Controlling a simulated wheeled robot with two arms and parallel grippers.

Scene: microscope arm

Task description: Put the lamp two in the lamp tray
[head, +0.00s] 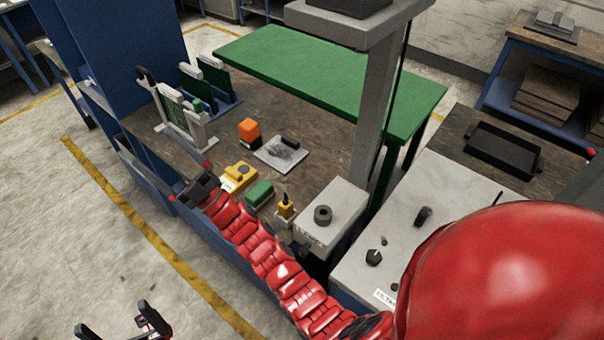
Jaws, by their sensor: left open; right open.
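I cannot tell for certain which thing is lamp two. Small candidates on the brown bench are an orange block (249,130), a yellow device (238,177), a green block (259,192) and a small yellow piece with a dark top (286,207). No tray is clearly marked as the lamp tray; an empty black tray (503,151) sits on the right-hand bench. My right gripper (190,182) is open at the bench's near left edge, left of the yellow device. My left gripper (112,319) is open low at the bottom left, over the floor, away from the bench.
A grey plate (270,158) with a dark item lies beyond the yellow device. A rack with upright boards (183,117) stands at the bench's left. A grey column (377,100) rises at right, near a grey box (329,230). The green table (330,75) is clear.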

